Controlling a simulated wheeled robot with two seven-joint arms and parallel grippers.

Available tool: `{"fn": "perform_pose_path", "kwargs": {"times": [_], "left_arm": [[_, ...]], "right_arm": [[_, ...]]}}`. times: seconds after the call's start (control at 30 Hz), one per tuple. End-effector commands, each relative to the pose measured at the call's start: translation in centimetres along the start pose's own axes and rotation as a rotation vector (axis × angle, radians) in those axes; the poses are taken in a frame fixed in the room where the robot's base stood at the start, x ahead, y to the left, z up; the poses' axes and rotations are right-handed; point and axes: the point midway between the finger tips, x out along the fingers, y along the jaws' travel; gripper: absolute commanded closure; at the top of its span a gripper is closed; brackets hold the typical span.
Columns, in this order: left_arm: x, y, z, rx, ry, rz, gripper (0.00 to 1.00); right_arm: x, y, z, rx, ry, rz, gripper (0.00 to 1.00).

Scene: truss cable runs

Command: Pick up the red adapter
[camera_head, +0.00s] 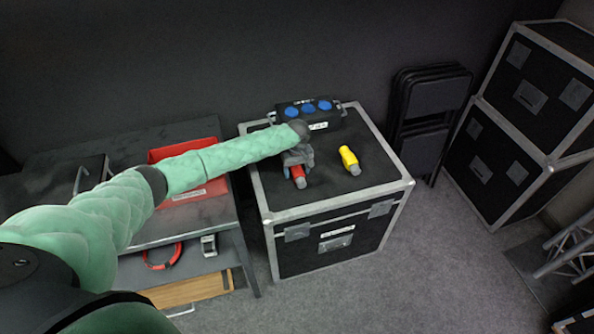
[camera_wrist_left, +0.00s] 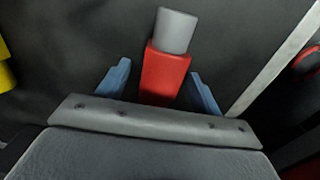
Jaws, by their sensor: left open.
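The red adapter (camera_head: 298,173) has a grey end and lies on top of the black flight case (camera_head: 342,200). In the left wrist view the red adapter (camera_wrist_left: 165,75) lies between the two blue fingers, its grey end pointing away from the gripper. My left gripper (camera_head: 298,160) is over the adapter's rear part and hides it. In the left wrist view the left gripper (camera_wrist_left: 160,88) is open, with a gap on each side of the adapter. My right gripper is not in view.
A yellow adapter (camera_head: 349,159) lies to the right on the case. A black box with blue sockets (camera_head: 308,110) stands at the case's back. A red tray (camera_head: 208,190) sits on the shelf unit at left. Folded chairs (camera_head: 431,110) and stacked cases (camera_head: 520,120) stand at right.

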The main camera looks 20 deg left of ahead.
Motion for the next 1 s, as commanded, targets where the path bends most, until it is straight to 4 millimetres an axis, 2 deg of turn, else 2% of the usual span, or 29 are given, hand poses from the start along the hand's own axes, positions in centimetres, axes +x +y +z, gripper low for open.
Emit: {"fn": "perform_pose_path", "kwargs": {"times": [0.33,0.6,0.87,1.0], "left_arm": [[0.63,-0.04,-0.06,-0.001,0.001,0.000,0.35],[0.61,-0.05,-0.06,-0.001,0.001,0.000,0.88],[0.51,-0.03,-0.08,-0.001,0.001,0.001,0.89],[-0.17,0.01,-0.08,0.000,0.001,0.002,0.89]], "right_arm": [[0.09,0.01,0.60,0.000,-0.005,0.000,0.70],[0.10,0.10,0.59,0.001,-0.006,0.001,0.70],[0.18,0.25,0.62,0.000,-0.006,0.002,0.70],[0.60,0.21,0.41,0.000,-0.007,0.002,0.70]]}}
